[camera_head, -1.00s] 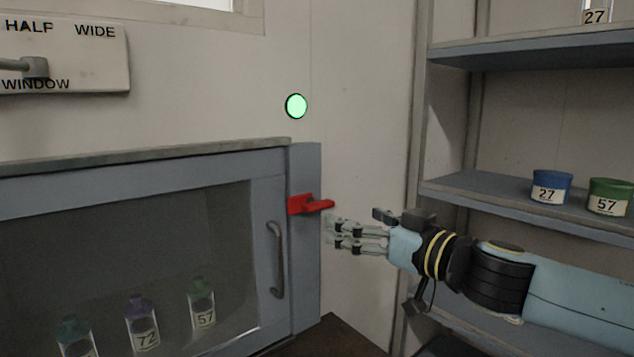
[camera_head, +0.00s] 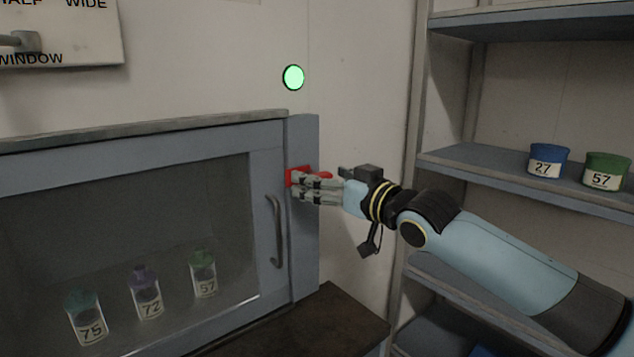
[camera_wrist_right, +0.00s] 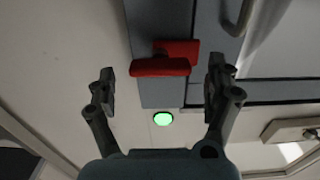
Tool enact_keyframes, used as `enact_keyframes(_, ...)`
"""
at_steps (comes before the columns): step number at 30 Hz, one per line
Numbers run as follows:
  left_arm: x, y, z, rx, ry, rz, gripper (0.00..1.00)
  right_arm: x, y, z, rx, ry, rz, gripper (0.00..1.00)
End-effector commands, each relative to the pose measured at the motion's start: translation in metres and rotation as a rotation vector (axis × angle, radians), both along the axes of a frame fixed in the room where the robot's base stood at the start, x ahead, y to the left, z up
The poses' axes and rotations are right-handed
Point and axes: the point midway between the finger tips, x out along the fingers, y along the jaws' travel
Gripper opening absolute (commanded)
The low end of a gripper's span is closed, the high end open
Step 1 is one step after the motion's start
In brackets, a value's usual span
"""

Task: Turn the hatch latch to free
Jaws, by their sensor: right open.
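The red hatch latch (camera_head: 297,176) sits on the blue-grey frame post at the right of the hatch (camera_head: 262,160). Its lever points right, roughly level, in the head view. My right gripper (camera_head: 305,190) is at the latch and partly covers it there. In the right wrist view the latch (camera_wrist_right: 165,62) lies between the two spread fingers of the right gripper (camera_wrist_right: 160,88), with a gap on each side. The right gripper is open and holds nothing. My left gripper is not in view.
The hatch has a grey handle (camera_head: 275,230) and bottles behind its window, including 75 (camera_head: 88,318). A green round light (camera_head: 293,77) is above the latch. A shelf (camera_head: 470,165) at right holds a blue tub (camera_head: 548,160) and a green tub (camera_head: 606,171).

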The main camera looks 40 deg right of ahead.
Motion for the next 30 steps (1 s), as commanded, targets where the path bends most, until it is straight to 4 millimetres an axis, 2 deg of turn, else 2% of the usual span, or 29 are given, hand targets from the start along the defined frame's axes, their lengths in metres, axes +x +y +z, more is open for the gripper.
enact_keyframes(3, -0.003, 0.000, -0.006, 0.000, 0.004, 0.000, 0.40, 0.014, 0.001, -0.001, 0.003, -0.002, -0.002, 0.87)
enact_keyframes(6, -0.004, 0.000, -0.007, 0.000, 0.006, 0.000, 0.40, 0.020, 0.002, 0.000, 0.001, -0.001, -0.001, 0.87)
enact_keyframes(16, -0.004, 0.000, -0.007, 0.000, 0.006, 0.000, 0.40, 0.022, 0.002, 0.000, 0.000, 0.000, 0.001, 0.85)
enact_keyframes(28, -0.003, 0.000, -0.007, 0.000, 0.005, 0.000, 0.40, 0.022, 0.002, 0.000, -0.001, 0.000, 0.000, 0.33)
enact_keyframes(30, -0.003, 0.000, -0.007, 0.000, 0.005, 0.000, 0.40, 0.022, 0.002, 0.000, -0.001, 0.000, 0.000, 0.31)
